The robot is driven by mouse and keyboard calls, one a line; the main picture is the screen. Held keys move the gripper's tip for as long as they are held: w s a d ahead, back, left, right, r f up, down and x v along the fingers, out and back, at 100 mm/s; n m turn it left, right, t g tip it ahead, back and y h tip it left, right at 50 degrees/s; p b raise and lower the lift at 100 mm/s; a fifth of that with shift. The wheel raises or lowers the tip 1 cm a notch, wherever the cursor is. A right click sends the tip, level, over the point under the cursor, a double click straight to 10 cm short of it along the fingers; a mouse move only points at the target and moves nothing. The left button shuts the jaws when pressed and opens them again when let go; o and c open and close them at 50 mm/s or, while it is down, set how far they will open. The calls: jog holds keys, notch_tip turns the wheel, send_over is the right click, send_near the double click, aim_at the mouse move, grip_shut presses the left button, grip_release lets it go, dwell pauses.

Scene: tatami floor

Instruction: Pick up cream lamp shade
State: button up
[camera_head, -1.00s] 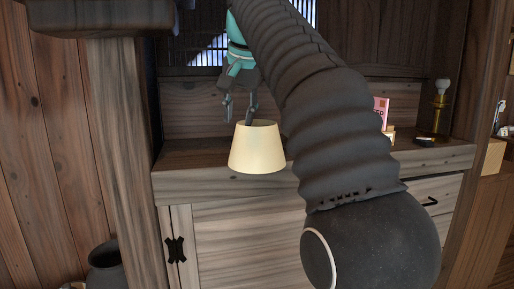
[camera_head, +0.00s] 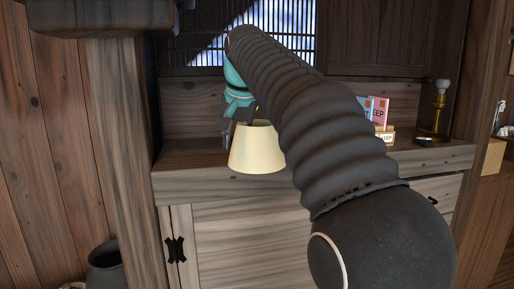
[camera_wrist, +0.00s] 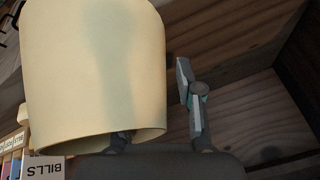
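The cream lamp shade (camera_head: 257,153) stands at the front edge of the wooden cabinet top, narrow end up in the head view. In the wrist view the shade (camera_wrist: 75,85) fills the left side. My gripper (camera_head: 236,130) points down at the shade's upper left rim, partly hidden by the shade and my arm. In the wrist view my gripper (camera_wrist: 155,105) has one finger outside the shade wall, with a gap between. The other finger goes in at the rim, and a dark shadow shows through the wall. The fingers are apart.
A brass lamp base (camera_head: 439,108) with a white bulb stands at the right of the cabinet top (camera_head: 190,158). A card holder (camera_head: 385,133) with cards is near it. A wooden post (camera_head: 118,150) rises at left, and a dark pot (camera_head: 106,268) stands below.

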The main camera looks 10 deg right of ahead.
grip_shut()
jog(key=shift+r, duration=0.1)
jog(key=shift+r, duration=0.75)
jog(key=r, duration=0.3)
jog(key=shift+s+d, duration=0.15)
jog(key=shift+d, duration=0.25)
jog(key=s+d+r, duration=0.5)
jog(key=d+r, duration=0.1)
jog(key=d, duration=0.3)
jog(key=shift+d+r, duration=0.2)
jog(key=shift+d, duration=0.1)
jog(key=shift+s, duration=0.1)
